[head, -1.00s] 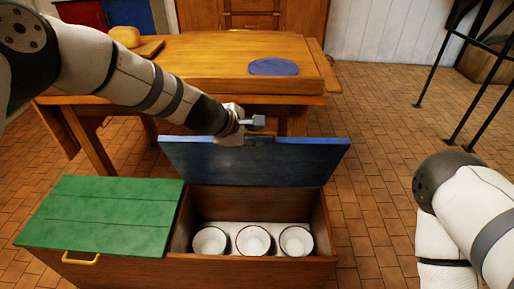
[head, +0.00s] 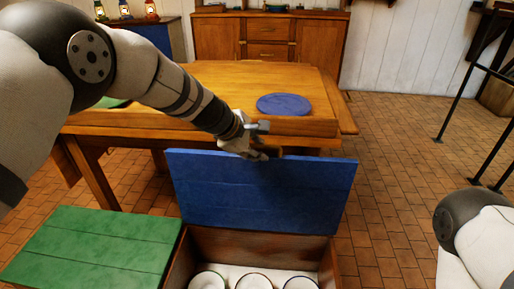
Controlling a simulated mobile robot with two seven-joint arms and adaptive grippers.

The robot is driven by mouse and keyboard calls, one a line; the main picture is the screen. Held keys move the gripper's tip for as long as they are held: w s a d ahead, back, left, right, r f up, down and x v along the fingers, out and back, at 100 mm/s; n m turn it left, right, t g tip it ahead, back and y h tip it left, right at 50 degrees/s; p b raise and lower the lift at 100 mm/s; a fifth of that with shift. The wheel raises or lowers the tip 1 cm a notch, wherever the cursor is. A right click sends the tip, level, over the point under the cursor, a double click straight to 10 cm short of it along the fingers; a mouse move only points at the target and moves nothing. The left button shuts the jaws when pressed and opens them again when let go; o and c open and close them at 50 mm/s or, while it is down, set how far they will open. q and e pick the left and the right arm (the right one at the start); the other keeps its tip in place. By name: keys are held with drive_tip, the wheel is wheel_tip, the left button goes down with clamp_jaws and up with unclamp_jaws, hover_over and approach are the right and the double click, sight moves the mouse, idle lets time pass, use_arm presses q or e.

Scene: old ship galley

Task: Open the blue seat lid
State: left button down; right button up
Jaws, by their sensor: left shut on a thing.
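The blue seat lid (head: 265,200) stands raised, roughly upright, at the back of the right compartment of the wooden bench box (head: 215,245). Its broad inner face is toward me. My left gripper (head: 259,142) is at the middle of the lid's top edge, shut on the lid. The fingertips' exact hold, partly behind the edge, is hard to see. Several white bowls (head: 253,283) stand in the open compartment, cut off by the lower picture edge. My right gripper is out of view; only part of that arm shows at the lower right.
A green seat lid (head: 95,245) lies closed on the left. Close behind the blue lid stands a wooden table (head: 205,80) with a blue round mat (head: 284,104). A black metal frame (head: 462,80) stands at right. Tiled floor right of the box is clear.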

use_arm(q)
drive_tip(key=shift+s+f, duration=0.35)
drive_tip(key=shift+f, duration=0.45)
drive_tip(key=c, duration=1.7)
unclamp_jaws()
drive_tip(key=shift+w+r, duration=0.15)
drive_tip(key=shift+w, duration=0.1)
drive_tip(key=shift+w+r, duration=0.1)
drive_tip(key=shift+r, duration=0.25)
